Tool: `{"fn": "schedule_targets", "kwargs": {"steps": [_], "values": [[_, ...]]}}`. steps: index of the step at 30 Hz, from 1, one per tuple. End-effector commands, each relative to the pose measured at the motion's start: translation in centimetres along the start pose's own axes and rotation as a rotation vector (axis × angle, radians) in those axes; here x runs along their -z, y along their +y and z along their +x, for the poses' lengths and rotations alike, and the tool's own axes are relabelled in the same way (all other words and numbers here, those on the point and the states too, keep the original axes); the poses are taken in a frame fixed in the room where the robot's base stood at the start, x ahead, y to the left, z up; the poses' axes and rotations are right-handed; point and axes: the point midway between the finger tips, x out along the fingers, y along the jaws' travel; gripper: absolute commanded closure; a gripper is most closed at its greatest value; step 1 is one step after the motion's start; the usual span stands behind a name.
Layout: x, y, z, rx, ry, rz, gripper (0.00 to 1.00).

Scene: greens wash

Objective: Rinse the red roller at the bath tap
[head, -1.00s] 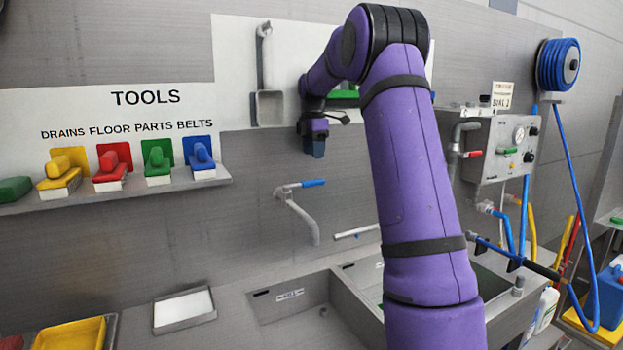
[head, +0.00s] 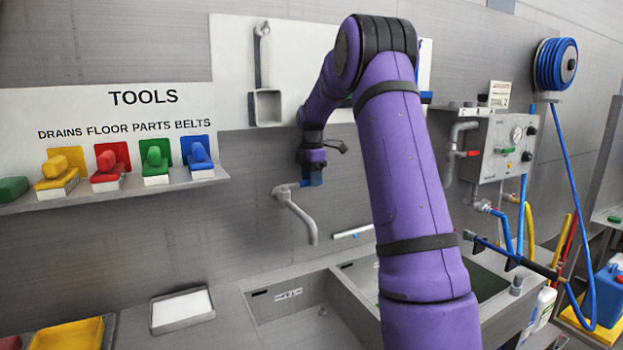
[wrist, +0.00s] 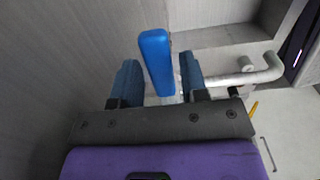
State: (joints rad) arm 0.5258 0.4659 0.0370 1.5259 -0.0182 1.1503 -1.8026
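The bath tap (head: 301,215) is a grey bent spout on the wall above the sink. Its blue lever (wrist: 156,62) stands between my two fingers in the wrist view. My gripper (head: 312,178) is open around the lever, with a gap showing on the left side and a narrower one on the right. In the head view my gripper hides most of the lever. I cannot identify the red roller in either view. A dark red thing (head: 10,342) is cut off at the bottom left corner, and I cannot tell what it is.
The sink basin (head: 290,300) lies below the tap. A tool shelf (head: 110,195) with coloured brushes is at the left. A white tray (head: 182,308) and a yellow tray (head: 68,335) lie on the counter. A control box (head: 508,150) and hose reel (head: 557,64) are at the right.

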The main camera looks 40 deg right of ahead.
Motion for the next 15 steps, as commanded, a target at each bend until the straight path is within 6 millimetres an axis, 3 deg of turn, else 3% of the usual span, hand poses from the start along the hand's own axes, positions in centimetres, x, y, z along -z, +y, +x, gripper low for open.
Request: {"fn": "schedule_targets", "kwargs": {"steps": [1, 5, 15], "values": [[0.0, 0.0, 0.0, 0.0, 0.0, 0.0, 0.72], [0.0, 0.0, 0.0, 0.0, 0.0, 0.0, 1.0], [0.1, -1.2, -0.1, 0.0, 0.0, 0.125, 1.0]]}}
